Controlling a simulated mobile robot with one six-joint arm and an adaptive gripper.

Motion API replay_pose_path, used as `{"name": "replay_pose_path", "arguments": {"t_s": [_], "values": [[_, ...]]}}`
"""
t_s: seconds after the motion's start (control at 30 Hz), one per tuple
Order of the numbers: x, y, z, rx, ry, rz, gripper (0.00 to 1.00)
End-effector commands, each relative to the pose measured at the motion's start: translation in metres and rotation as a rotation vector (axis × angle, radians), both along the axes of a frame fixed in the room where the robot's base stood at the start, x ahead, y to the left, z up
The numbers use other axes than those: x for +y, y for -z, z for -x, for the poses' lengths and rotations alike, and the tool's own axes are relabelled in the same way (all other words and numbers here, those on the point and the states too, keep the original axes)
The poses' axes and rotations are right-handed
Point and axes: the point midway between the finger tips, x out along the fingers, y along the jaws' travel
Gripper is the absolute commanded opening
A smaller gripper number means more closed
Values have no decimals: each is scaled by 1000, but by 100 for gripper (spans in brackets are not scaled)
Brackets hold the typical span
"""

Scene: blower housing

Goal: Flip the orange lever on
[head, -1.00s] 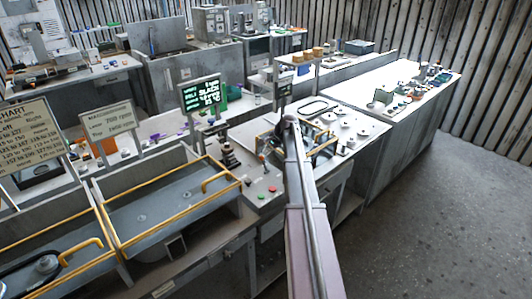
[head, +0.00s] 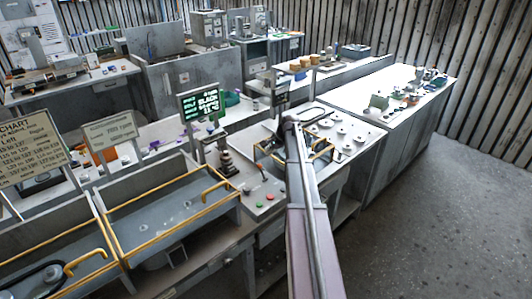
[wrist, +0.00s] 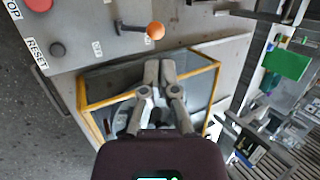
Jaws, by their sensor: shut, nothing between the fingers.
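The orange lever (wrist: 155,31) shows in the wrist view as a dark shaft with an orange ball end on a grey panel. In the head view the lever (head: 262,170) stands on the small grey panel left of my arm. My gripper (wrist: 160,64) is shut and empty in the wrist view, its fingertips a little short of the orange ball in the picture, apart from it. Whether they are level with the ball in height, I cannot tell. In the head view my arm hides the gripper.
A red button (wrist: 39,4) and a dark button (wrist: 57,49) marked RESET share the lever's panel. A yellow-railed tray (wrist: 91,103) lies beneath my gripper. A bench with yellow rails (head: 165,233) stands left of the panel. Open floor (head: 440,220) lies at right.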

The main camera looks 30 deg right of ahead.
Motion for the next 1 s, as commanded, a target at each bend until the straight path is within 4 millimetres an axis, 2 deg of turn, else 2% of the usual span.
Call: {"name": "replay_pose_path", "arguments": {"t_s": [0.03, 0.7, 1.0], "values": [[-1, -9, 2, 0, 0, 0, 0], [-15, -65, 18, 0, -1, 0, 0], [-19, -81, 23, 0, -2, 0, 0]]}}
